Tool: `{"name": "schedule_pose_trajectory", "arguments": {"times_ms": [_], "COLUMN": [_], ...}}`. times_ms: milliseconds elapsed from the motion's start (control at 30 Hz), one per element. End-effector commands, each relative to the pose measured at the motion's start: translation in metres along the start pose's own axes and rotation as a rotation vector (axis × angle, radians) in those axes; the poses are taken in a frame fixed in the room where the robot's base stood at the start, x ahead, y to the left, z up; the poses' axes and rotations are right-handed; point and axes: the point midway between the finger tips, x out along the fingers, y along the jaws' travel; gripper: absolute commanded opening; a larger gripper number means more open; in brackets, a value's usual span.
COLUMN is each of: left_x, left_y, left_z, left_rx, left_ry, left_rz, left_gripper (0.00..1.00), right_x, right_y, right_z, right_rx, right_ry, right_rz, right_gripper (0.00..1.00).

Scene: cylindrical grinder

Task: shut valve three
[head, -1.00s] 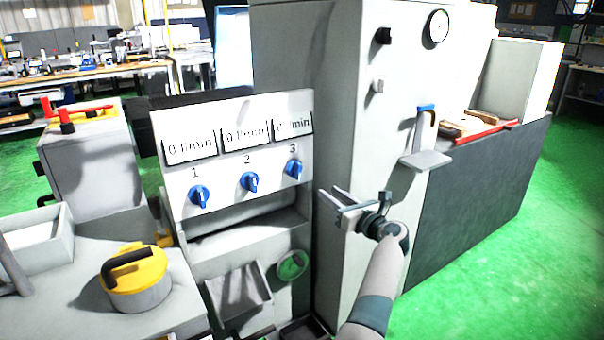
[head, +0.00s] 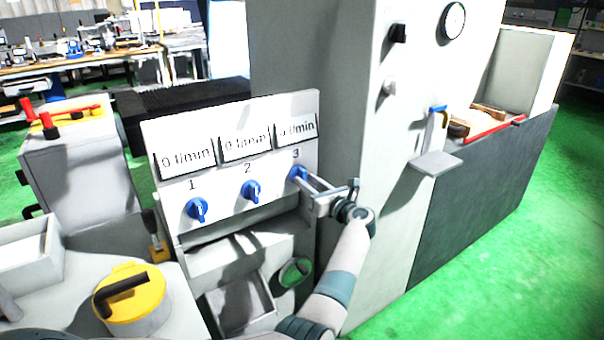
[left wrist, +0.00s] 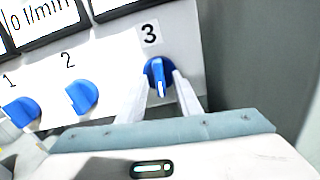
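Valve three is a blue knob (head: 297,173) under the label 3, at the right end of a white panel (head: 226,165). Its lever points roughly downward in the left wrist view (left wrist: 157,76). My left gripper (head: 308,182) is at this knob. In the left wrist view its fingers (left wrist: 162,82) are apart, one on each side of the knob. I cannot tell whether they touch it. Knobs one (head: 197,209) and two (head: 251,190) sit to the left. The displays for one and two read 0 l/min; the third is partly unreadable. My right gripper is not in view.
The tall grey machine cabinet (head: 345,130) stands close to the right of the panel. A ledge and tray (head: 240,302) lie below it. A yellow-topped round container (head: 132,298) stands at lower left. A small shelf (head: 436,163) juts from the cabinet.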

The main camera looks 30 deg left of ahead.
Motion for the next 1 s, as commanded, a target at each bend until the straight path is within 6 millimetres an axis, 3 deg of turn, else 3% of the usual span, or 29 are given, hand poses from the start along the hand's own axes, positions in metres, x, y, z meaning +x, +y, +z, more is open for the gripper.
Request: {"name": "schedule_pose_trajectory", "arguments": {"times_ms": [500,533,667,1000], "left_x": [0.0055,0.0055,0.0055,0.0055], "left_y": [0.0022,0.0022,0.0022,0.002], "left_z": [-0.0008,-0.0008,-0.0008,-0.0005], "left_rx": [0.001,0.001,0.001,0.014], "left_ry": [0.001,0.001,0.001,0.001], "left_rz": [-0.001,-0.001,-0.001,-0.001], "left_gripper": [0.31,0.29,0.0,0.0], "right_x": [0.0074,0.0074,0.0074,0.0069], "right_y": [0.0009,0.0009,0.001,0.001], "right_z": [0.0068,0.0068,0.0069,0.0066], "right_rx": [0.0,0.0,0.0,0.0], "right_ry": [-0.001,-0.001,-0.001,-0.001], "right_rz": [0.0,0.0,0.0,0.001], "right_gripper": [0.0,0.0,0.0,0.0]}}
